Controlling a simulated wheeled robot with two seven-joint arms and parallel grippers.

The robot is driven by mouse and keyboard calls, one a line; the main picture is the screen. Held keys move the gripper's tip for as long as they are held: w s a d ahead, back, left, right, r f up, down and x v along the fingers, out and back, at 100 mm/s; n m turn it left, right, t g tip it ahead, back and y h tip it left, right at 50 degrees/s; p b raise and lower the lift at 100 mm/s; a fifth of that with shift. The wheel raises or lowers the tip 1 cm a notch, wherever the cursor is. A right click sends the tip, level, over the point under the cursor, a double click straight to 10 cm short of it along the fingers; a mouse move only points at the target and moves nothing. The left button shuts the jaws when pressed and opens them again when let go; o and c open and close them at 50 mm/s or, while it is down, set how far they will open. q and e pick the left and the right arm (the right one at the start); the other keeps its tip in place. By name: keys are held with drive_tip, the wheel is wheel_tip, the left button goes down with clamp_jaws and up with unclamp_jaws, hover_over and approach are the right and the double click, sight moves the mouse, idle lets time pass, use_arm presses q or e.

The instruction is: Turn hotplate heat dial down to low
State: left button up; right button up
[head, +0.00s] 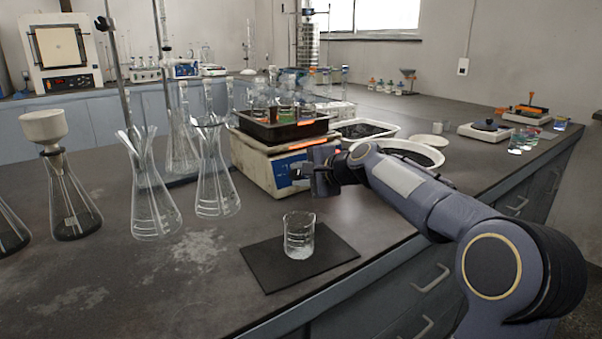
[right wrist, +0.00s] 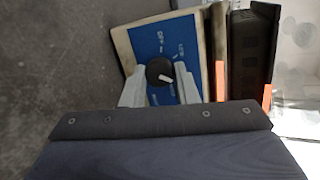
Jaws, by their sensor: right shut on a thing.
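The hotplate (head: 252,165) is a cream box with a blue front panel, standing on the dark bench in the middle of the head view. In the right wrist view its blue panel (right wrist: 178,42) carries a round black heat dial (right wrist: 159,71) with a white pointer mark. The pointer is aimed toward the lower right in that view. My right gripper (right wrist: 160,84) is shut on the dial, one pale finger on each side. In the head view my right gripper (head: 305,172) hides the dial. My left gripper is not in view.
A black tray (head: 262,131) with small containers sits on top of the hotplate. A glass beaker (head: 299,236) stands on a dark mat (head: 262,262) in front. Glass flasks (head: 155,205) stand to the left. White trays (head: 410,149) lie to the right.

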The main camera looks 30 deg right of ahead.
drive_tip(key=n, duration=0.5)
drive_tip(key=shift+g+p, duration=0.3)
drive_tip(key=n+h, duration=0.1)
drive_tip(key=n, duration=0.4)
drive_tip(key=shift+a+n+g, duration=0.1)
drive_tip(key=shift+n+g, duration=0.2)
drive_tip(key=shift+n, duration=0.1)
drive_tip(key=o, duration=1)
drive_tip(key=shift+r, duration=0.1)
drive_tip(key=a+p+v, duration=0.1)
drive_tip(key=v, duration=0.6)
drive_tip(key=shift+s+d, duration=0.4)
drive_tip(key=shift+d, duration=0.1)
drive_tip(key=shift+r, duration=0.15)
